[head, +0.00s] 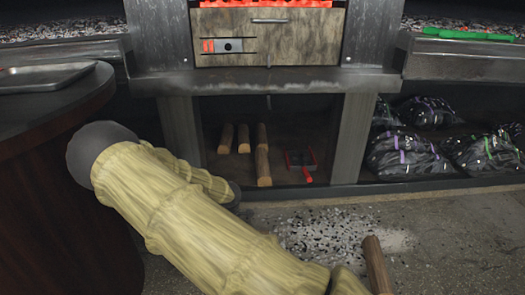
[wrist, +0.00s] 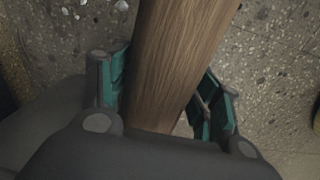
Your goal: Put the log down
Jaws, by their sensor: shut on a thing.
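The brown wooden log (wrist: 178,55) runs from the top of the wrist view down between the two teal-padded fingers of my gripper (wrist: 165,105). My gripper is shut on it. In the head view one end of a log (head: 376,262) shows at the lower right, beside the end of my arm. My gripper itself is out of the head view. Grey speckled floor lies under the log in the wrist view. I cannot tell how high above the floor the log is.
Several logs (head: 262,167) lie in the opening under the grill, with a red-handled tool (head: 303,165) beside them. Ash (head: 340,235) is scattered on the floor in front. Black bags (head: 405,155) sit at the right. A dark round table (head: 55,115) with a metal tray (head: 45,76) stands left.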

